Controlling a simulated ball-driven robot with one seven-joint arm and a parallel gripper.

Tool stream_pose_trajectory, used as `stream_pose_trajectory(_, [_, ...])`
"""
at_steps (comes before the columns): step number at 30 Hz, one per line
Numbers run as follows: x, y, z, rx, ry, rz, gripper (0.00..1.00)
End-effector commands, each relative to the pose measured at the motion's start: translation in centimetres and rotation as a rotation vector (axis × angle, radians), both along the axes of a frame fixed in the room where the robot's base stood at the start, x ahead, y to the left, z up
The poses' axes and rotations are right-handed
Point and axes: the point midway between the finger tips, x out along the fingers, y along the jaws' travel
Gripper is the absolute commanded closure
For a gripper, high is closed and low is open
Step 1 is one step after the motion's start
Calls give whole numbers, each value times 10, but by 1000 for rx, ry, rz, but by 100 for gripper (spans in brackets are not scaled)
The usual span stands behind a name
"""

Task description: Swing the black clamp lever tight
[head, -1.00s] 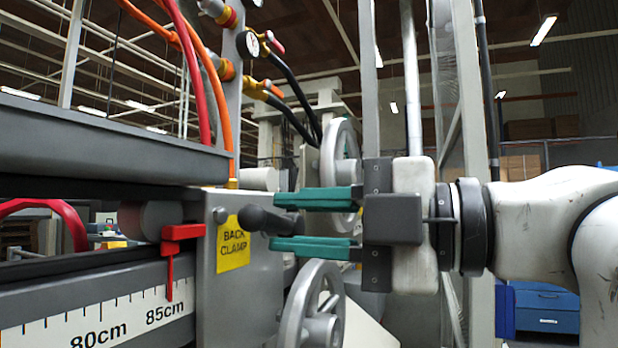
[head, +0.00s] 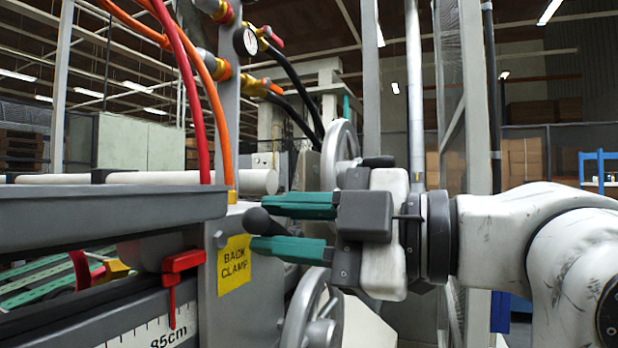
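The black clamp lever (head: 259,222) shows its rounded black end just right of the yellow BACK CLAMP label (head: 234,264). My gripper (head: 272,229), with two green fingers, comes in from the right. One finger is above the lever and one below, with a gap between them. The rounded end is at the left, by the fingertips.
A red pointer (head: 178,268) sits on the centimetre scale (head: 150,333) at left. Grey handwheels stand behind (head: 343,146) and below (head: 306,312) my gripper.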

Motion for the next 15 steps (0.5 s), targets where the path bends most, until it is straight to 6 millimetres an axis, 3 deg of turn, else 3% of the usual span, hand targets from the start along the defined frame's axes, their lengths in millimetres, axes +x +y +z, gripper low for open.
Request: stream_pose_trajectory(15, [6,-2,14,82,224,1,71])
